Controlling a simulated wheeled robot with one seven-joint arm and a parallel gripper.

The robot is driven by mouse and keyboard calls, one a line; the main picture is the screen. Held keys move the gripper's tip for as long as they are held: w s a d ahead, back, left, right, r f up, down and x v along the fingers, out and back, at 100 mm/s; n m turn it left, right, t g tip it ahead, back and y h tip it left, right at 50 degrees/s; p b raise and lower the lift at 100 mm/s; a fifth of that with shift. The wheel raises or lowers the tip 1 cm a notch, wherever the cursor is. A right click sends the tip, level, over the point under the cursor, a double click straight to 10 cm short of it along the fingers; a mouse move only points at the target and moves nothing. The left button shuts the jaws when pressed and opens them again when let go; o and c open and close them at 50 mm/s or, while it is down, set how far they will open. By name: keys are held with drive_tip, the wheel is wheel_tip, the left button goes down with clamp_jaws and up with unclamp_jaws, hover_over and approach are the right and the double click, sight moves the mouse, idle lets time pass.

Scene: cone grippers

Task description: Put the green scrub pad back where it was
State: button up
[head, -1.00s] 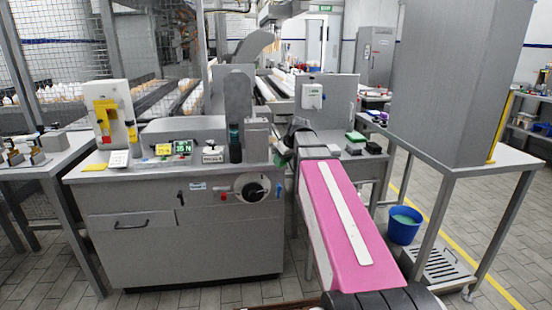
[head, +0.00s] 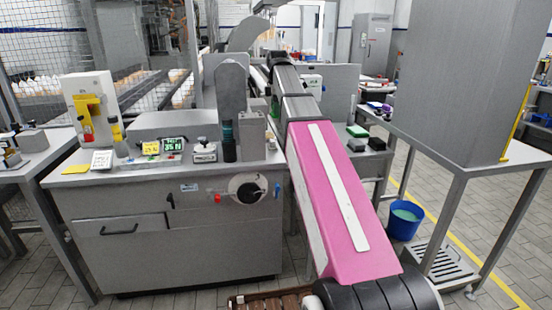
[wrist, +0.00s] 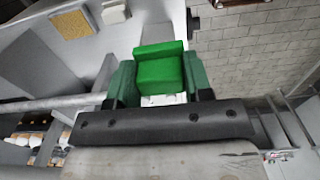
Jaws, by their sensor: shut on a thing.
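In the wrist view the green scrub pad (wrist: 160,72) sits between the two dark green fingers of my gripper (wrist: 159,82). My gripper is shut on it. The pad looks like a bright green block with a raised far edge. In the head view my pink arm reaches forward past the right end of the grey machine bench, and its far end hides most of the gripper and pad. A second green-topped block (head: 357,131) lies on the side table right of my arm.
Dark blocks (head: 377,143) lie beside the green-topped block. The grey machine bench (head: 130,175) carries a yellow dispenser (head: 88,110), small displays (head: 172,145) and a dark cylinder (head: 229,140). A blue bucket (head: 404,222) stands on the floor at right, near a tall grey cabinet (head: 455,80).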

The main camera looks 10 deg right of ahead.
sight(277, 157)
wheel_tip(277, 157, down, 18)
drive_tip(key=shift+r, duration=0.15)
idle(0.6)
drive_tip(key=o, duration=0.9)
drive_tip(key=shift+c, duration=0.2)
drive_tip(key=shift+f, duration=0.2)
wheel_tip(277, 157, up, 12)
